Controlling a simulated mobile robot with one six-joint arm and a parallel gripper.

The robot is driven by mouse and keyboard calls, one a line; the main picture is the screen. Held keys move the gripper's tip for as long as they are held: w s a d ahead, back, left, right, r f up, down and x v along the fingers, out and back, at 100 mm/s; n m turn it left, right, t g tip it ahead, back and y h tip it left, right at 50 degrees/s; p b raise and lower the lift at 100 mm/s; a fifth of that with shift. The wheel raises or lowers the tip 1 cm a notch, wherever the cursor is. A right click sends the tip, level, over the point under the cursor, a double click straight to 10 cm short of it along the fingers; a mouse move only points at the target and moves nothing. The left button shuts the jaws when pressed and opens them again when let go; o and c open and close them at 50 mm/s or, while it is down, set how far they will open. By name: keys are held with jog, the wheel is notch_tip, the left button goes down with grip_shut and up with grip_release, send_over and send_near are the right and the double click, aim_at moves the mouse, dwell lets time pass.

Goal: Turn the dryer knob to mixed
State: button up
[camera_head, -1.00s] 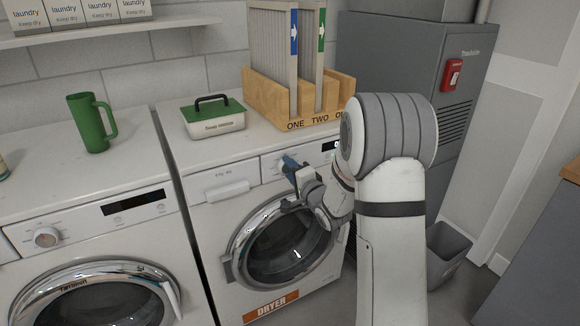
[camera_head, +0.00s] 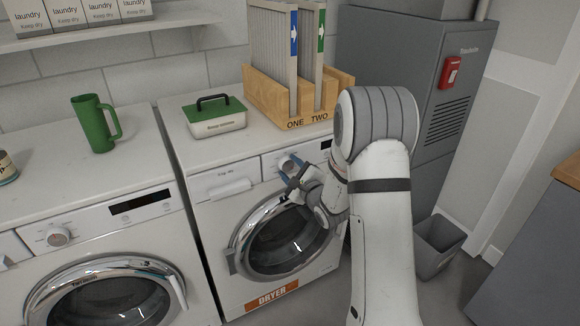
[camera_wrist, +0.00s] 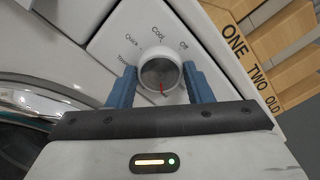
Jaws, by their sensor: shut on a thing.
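The dryer (camera_head: 215,215), with an orange DRYER label, stands right of the washer. Its round silver knob (camera_wrist: 160,72) sits on a white panel, with a red pointer mark toward the bottom of the wrist view. I see no word "mixed"; the panel below the knob is hidden by my gripper. My gripper (camera_wrist: 158,80) has its blue fingers on both sides of the knob, shut on it. In the head view my gripper (camera_head: 287,175) is at the dryer's panel.
The dryer's round door (camera_head: 285,240) is closed, below my gripper. On top are a green-lidded box (camera_head: 215,118) and a wooden rack (camera_head: 265,100) with upright panels. A green mug (camera_head: 95,122) stands on the washer (camera_head: 120,225). A grey bin (camera_head: 438,245) is at right.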

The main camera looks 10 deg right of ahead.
jog(key=shift+f+m, duration=0.1)
jog(key=shift+m, duration=0.5)
jog(key=o, duration=1)
jog(key=p+v, duration=0.1)
jog(key=v, duration=0.6)
jog(key=shift+s+d, duration=0.15)
jog(key=shift+s, duration=0.2)
